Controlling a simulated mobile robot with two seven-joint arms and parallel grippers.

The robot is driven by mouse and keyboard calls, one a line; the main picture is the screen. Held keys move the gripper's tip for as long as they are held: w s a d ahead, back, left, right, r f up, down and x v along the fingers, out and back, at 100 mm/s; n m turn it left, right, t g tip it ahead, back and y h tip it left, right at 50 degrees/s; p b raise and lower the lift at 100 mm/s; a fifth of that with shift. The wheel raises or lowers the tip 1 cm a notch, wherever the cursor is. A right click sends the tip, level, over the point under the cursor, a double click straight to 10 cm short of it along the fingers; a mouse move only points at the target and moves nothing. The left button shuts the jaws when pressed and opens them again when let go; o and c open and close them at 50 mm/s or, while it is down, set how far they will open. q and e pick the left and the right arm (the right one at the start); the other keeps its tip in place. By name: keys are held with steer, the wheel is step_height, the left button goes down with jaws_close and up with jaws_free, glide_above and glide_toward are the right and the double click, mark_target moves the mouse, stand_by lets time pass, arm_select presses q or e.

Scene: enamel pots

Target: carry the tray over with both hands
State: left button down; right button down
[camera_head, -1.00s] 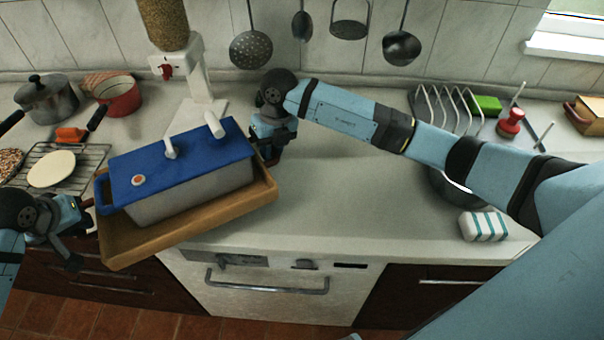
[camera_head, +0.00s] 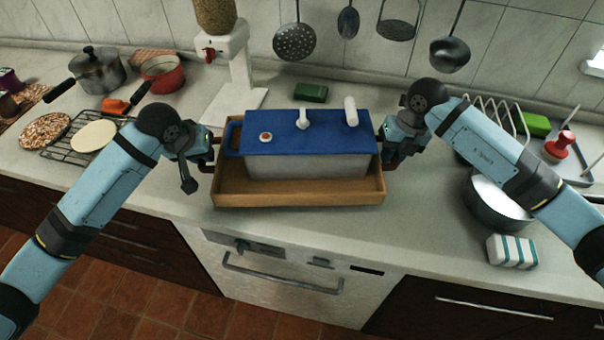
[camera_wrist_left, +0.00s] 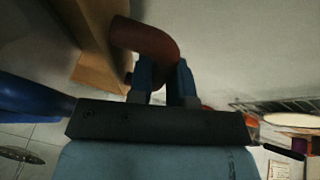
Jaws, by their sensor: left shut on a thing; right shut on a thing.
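The wooden tray (camera_head: 300,197) is at the middle of the counter in the head view, roughly level. On it stands a grey box with a blue lid (camera_head: 310,141); the lid has white knobs and a small red-and-white button. My left gripper (camera_head: 208,158) is shut on the tray's left side, on a dark red handle that shows in the left wrist view (camera_wrist_left: 147,38). My right gripper (camera_head: 388,158) is shut at the tray's right end; its fingertips are partly hidden. I cannot tell whether the tray touches the counter.
A white dispenser (camera_head: 236,75) stands behind left. A green block (camera_head: 311,92) lies behind the tray. A cooling rack (camera_head: 80,150), a steel pot (camera_head: 97,72) and a red pan (camera_head: 163,75) are left. A bowl (camera_head: 497,203) and a striped block (camera_head: 512,251) are right.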

mark_target(211, 177)
arm_select(q)
steer(key=shift+f, duration=0.2)
arm_select(e)
steer(key=shift+f, duration=0.15)
